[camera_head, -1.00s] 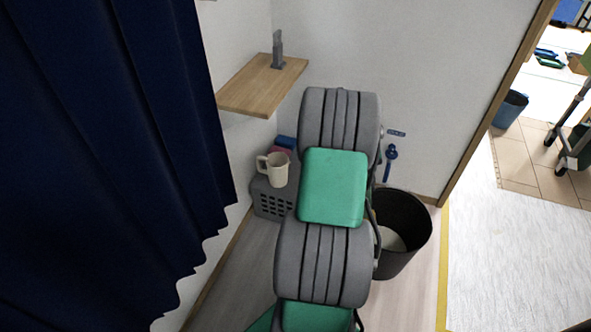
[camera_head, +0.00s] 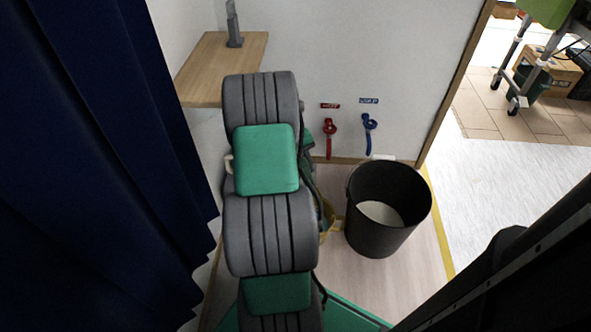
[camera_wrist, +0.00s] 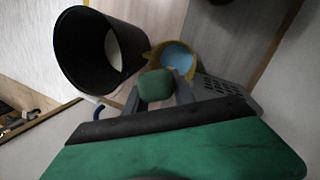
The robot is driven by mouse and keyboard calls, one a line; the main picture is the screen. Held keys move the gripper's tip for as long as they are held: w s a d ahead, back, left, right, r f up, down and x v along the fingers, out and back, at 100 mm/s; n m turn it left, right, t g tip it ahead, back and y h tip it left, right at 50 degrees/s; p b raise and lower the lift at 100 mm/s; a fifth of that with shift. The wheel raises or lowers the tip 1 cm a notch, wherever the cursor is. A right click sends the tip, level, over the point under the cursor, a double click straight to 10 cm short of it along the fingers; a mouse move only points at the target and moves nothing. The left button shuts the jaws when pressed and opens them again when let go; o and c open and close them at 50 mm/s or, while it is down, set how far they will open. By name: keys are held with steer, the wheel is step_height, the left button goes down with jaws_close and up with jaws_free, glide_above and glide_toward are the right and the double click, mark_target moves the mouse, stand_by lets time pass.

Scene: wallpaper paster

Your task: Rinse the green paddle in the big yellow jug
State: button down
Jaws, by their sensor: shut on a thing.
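In the wrist view my gripper (camera_wrist: 159,93) is shut on the green paddle (camera_wrist: 155,85), whose rounded green end shows between the dark fingers. The big yellow jug (camera_wrist: 155,54) is just beyond the paddle, with pale blue inside it. I cannot tell whether the paddle is over the jug's rim or short of it. In the head view only a yellow edge of the jug (camera_head: 328,217) shows beside my arm on the floor. My arm hides the gripper and the paddle there.
A black bin (camera_head: 374,236) with something white inside stands right of the jug. Red (camera_head: 329,134) and blue (camera_head: 369,130) valves are on the wall behind. A wooden shelf (camera_head: 210,70) and dark blue curtain (camera_head: 90,150) are at left. A grey crate (camera_wrist: 228,92) adjoins the jug.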

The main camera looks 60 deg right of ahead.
step_height(320, 180, down, 16)
steer(key=b, duration=0.9)
steer(key=shift+f+b, duration=0.2)
steer(key=shift+b, duration=0.2)
steer(key=shift+a+f, duration=0.1)
steer(key=shift+f, duration=1.4)
steer(key=shift+d+r, duration=0.1)
steer(key=shift+d, duration=1.45)
steer(key=a, duration=0.6)
stand_by(2.6)
